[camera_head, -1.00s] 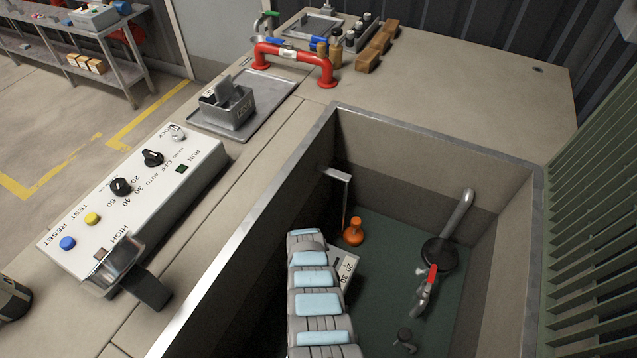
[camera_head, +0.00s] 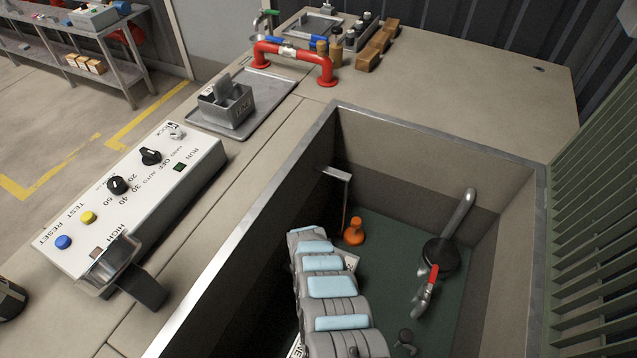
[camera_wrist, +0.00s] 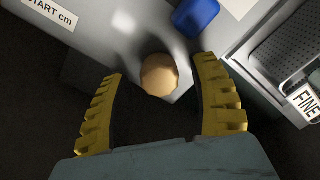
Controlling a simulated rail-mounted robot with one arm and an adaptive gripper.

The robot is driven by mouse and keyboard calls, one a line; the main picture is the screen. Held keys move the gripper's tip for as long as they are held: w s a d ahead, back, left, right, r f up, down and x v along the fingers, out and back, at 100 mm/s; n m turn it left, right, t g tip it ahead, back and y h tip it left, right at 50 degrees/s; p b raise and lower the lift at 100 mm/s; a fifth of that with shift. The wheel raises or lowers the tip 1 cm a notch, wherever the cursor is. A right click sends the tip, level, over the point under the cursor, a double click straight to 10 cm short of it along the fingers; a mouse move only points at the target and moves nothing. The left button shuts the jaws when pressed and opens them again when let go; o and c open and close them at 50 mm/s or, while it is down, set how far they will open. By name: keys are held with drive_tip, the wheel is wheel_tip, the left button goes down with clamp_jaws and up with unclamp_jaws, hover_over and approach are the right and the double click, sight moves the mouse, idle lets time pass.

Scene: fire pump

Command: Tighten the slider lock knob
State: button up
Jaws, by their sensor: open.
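In the wrist view, a round tan-orange knob (camera_wrist: 160,75), which looks like the slider lock knob, sits at the edge of a grey panel (camera_wrist: 85,40) marked "START cm". My gripper (camera_wrist: 162,70) is open, with its yellow ridged fingers apart and the knob between their tips in the picture. I see a gap on both sides and cannot tell the depth. In the head view, my arm reaches into the sunken pit and hides the gripper and knob.
A blue part (camera_wrist: 196,17) is close to the right fingertip. A mesh basket marked "FINE" (camera_wrist: 305,100) lies to the right. The pit holds an orange piece (camera_head: 354,232) and a red-handled valve (camera_head: 430,280). The metal pit rim (camera_head: 250,225) borders the bench.

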drive_tip(key=n, duration=0.2)
drive_tip(key=shift+s+n, duration=0.15)
drive_tip(key=shift+n, duration=0.75)
drive_tip(key=shift+n, duration=0.3)
